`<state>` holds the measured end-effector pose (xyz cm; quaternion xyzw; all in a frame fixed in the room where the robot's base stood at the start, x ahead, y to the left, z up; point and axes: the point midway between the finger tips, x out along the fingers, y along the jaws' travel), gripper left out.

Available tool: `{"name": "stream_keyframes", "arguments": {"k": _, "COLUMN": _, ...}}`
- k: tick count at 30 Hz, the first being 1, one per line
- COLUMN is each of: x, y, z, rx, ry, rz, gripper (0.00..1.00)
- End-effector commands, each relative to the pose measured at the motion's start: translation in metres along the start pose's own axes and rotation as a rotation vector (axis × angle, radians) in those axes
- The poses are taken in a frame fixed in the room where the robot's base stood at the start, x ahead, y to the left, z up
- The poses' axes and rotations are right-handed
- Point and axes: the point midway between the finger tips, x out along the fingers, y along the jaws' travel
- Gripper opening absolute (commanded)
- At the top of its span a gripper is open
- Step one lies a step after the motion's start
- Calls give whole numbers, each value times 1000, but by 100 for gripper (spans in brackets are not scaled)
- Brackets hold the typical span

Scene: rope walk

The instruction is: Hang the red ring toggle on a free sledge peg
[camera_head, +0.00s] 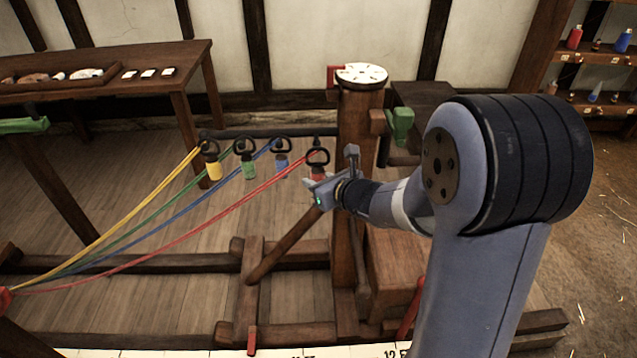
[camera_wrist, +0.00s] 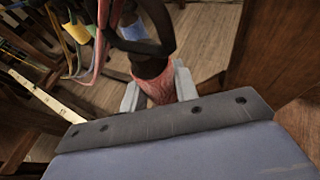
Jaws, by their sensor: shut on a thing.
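My gripper (camera_head: 319,184) is shut on the red body of the red ring toggle (camera_head: 318,158). The toggle's dark ring is uppermost, close to the sledge's dark peg bar (camera_head: 260,132) at its right end. A peg (camera_head: 318,141) shows just above the ring; I cannot tell whether the ring is around it or in front. The red rope runs from the toggle down to the left. In the wrist view the toggle's red body (camera_wrist: 154,88) is between both fingers, its dark ring leading up out of frame. Yellow (camera_head: 212,166), green (camera_head: 248,166) and blue (camera_head: 281,164) toggles hang along the bar to the left.
The wooden post (camera_head: 356,120) with a white dial (camera_head: 361,74) stands close right of my gripper. A green handle (camera_head: 402,124) is beyond it. Stretched ropes fill the left side. A side table (camera_head: 190,62) and a shelf (camera_head: 560,100) stand behind.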

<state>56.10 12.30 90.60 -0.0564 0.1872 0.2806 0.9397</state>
Motion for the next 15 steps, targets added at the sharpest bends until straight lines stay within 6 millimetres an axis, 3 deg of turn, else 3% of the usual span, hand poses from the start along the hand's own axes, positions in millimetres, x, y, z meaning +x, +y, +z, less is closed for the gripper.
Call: {"name": "stream_keyframes", "arguments": {"k": 15, "x": 25, "y": -17, "z": 9, "rx": 0, "ry": -1, "rz": 0, "gripper": 5}}
